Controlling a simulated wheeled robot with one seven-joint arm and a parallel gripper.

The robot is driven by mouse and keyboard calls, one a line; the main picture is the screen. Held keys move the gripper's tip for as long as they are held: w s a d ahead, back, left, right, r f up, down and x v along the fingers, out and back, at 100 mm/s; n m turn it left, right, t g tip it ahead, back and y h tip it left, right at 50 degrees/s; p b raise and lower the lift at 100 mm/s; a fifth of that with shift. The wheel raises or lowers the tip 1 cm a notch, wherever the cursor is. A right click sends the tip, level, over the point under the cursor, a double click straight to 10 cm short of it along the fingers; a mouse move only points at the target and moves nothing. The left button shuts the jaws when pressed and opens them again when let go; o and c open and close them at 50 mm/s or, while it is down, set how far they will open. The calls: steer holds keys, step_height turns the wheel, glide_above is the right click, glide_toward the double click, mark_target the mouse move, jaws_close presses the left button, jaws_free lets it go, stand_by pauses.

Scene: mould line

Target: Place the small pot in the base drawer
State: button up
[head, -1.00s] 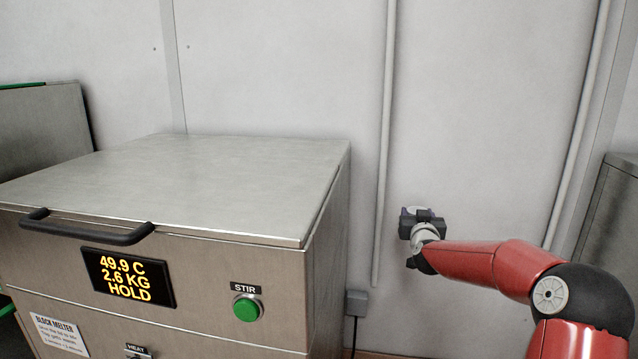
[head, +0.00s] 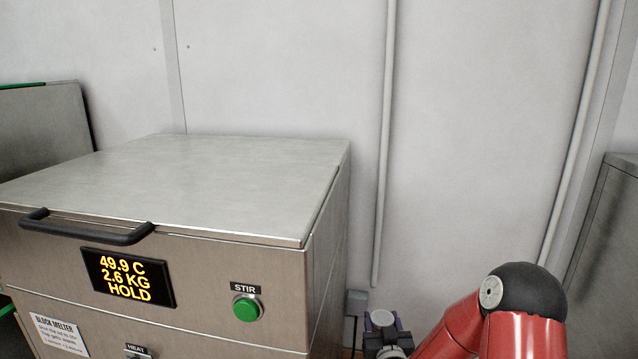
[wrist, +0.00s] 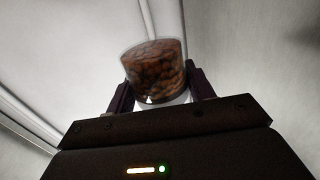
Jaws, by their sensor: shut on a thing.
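My gripper (head: 382,328) is low in the head view, just right of the block melter and in front of the wall. It is shut on a small pot, a clear, round-walled vessel (wrist: 153,62) with many brown bean-like pieces inside and a pale lower end, seen between the two dark fingers in the wrist view. In the head view only a small pale round part of it (head: 381,317) shows between the fingers. The pot is held clear of any surface that I can see. The base drawer cannot be made out in either view.
The steel block melter (head: 200,265), with its lid down, a black handle (head: 88,229), a display and a green STIR button (head: 246,308), fills the left. A wall pipe and a grey box (head: 356,303) stand behind my gripper. Another steel cabinet (head: 608,225) is at right.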

steer(key=s+f, duration=0.5)
steer(key=s, duration=0.4)
steer(key=shift+s+a+f, duration=0.2)
steer(key=shift+f, duration=0.2)
steer(key=shift+d, duration=0.1)
